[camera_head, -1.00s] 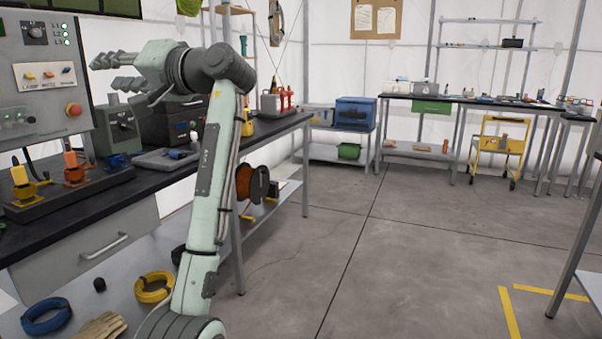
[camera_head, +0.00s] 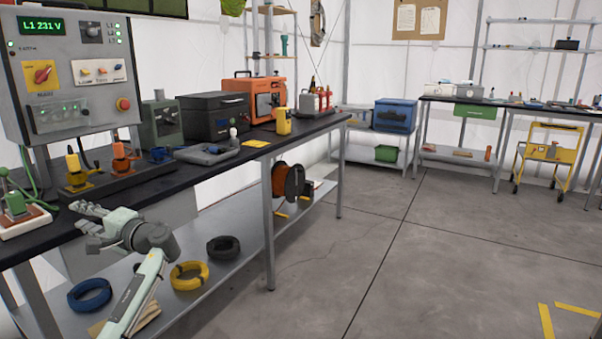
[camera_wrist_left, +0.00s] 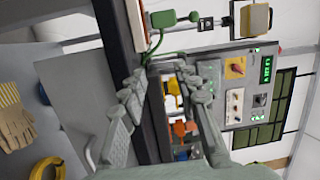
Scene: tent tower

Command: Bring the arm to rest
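My left gripper (camera_head: 80,216) is low at the left in the head view, in front of the near workbench (camera_head: 215,167) and about level with its drawer front. Its fingers point left and are spread apart with nothing between them. In the left wrist view the two fingers of the gripper (camera_wrist_left: 164,78) stand apart, with the bench edge and the things on it beyond. The forearm rises from the bottom of the head view. My right gripper is in neither view.
A control panel (camera_head: 70,75) stands on the bench, with yellow and orange plugs (camera_head: 122,157) below it. A lower shelf holds a blue coil (camera_head: 90,296), a yellow coil (camera_head: 189,276) and a black coil (camera_head: 223,247).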

